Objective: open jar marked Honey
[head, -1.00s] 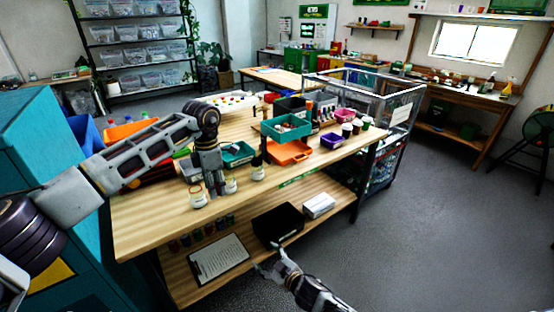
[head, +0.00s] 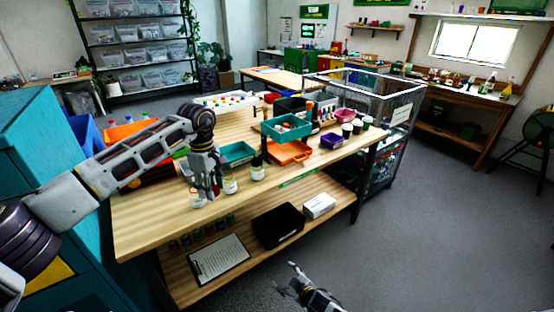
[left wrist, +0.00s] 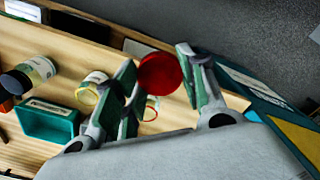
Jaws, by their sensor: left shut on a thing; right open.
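Three small jars stand near the front edge of the wooden table. The leftmost jar (head: 197,202) is partly hidden by my left gripper (head: 209,192). In the left wrist view, this gripper (left wrist: 164,80) is shut on a round red lid (left wrist: 159,73). Part of a jar shows below the lid; I cannot tell whether they touch. The middle jar (head: 230,185) also shows in the left wrist view (left wrist: 92,88). The dark-capped jar (head: 257,171) is further right. No label is readable. My right gripper (head: 286,282) is open and empty, low in front of the table.
A teal tray (head: 238,154) lies behind the jars, with a raised teal bin (head: 286,128) and an orange bin (head: 290,153) to its right. The lower shelf holds a clipboard (head: 219,259), a black box (head: 278,226) and a white box (head: 319,206). The floor to the right is clear.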

